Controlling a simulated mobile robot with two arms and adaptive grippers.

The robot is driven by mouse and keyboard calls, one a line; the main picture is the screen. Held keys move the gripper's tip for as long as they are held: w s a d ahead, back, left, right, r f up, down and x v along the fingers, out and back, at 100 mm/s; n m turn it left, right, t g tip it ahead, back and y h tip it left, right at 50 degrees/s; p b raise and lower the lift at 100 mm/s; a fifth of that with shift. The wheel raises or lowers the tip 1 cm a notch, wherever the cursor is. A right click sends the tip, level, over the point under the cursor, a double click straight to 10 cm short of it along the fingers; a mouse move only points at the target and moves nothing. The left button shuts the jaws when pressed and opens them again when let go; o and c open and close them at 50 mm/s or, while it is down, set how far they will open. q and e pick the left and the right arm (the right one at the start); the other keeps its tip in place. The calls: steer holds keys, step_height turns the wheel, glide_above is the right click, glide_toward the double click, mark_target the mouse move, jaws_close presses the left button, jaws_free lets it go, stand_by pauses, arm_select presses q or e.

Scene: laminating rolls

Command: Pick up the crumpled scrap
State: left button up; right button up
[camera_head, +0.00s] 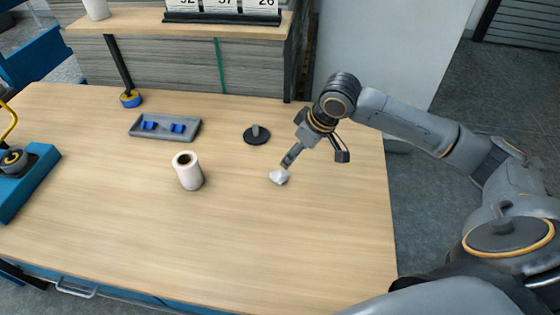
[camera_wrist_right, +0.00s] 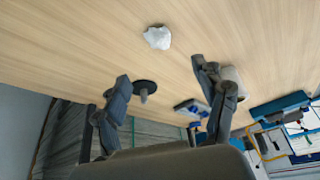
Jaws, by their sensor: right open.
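The crumpled scrap (camera_head: 279,177) is a small white wad on the wooden table (camera_head: 130,245), right of its middle. It also shows in the right wrist view (camera_wrist_right: 157,37), beyond my fingertips and roughly in line with the gap between them. My right gripper (camera_head: 289,160) reaches down from the upper right, just above and behind the scrap. In the right wrist view my right gripper (camera_wrist_right: 160,76) has its two fingers spread with nothing between them. The head view does not clearly show whether a finger touches the scrap. My left gripper is out of sight.
A white roll (camera_head: 188,171) stands left of the scrap. A dark disc with a peg (camera_head: 257,135) lies behind it. A grey tray (camera_head: 165,127) holds blue pieces, with a blue-and-yellow round base (camera_head: 131,99) behind. The front of the table is clear.

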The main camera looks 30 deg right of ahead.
step_height(320, 180, down, 3)
glide_above(281, 174)
steer(key=s, duration=0.2)
steer(key=f, duration=0.4)
steer(key=shift+d+f, duration=0.2)
steer(key=shift+d, duration=0.05)
steer(key=shift+w+f+p, duration=0.15)
steer(key=shift+f+p, duration=0.15)
steer(key=shift+f, duration=0.2)
steer(key=x, duration=0.3)
steer(key=shift+w+f+p, duration=0.1)
steer(key=shift+f+p, duration=0.15)
steer(key=shift+p, duration=0.05)
steer(key=shift+w+f, duration=0.2)
steer(key=shift+f, duration=0.2)
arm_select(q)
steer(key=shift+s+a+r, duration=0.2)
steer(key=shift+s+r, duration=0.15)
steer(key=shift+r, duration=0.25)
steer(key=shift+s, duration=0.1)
arm_select(e)
steer(key=shift+c, duration=0.2)
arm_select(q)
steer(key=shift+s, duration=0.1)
arm_select(e)
steer(key=c, duration=0.8)
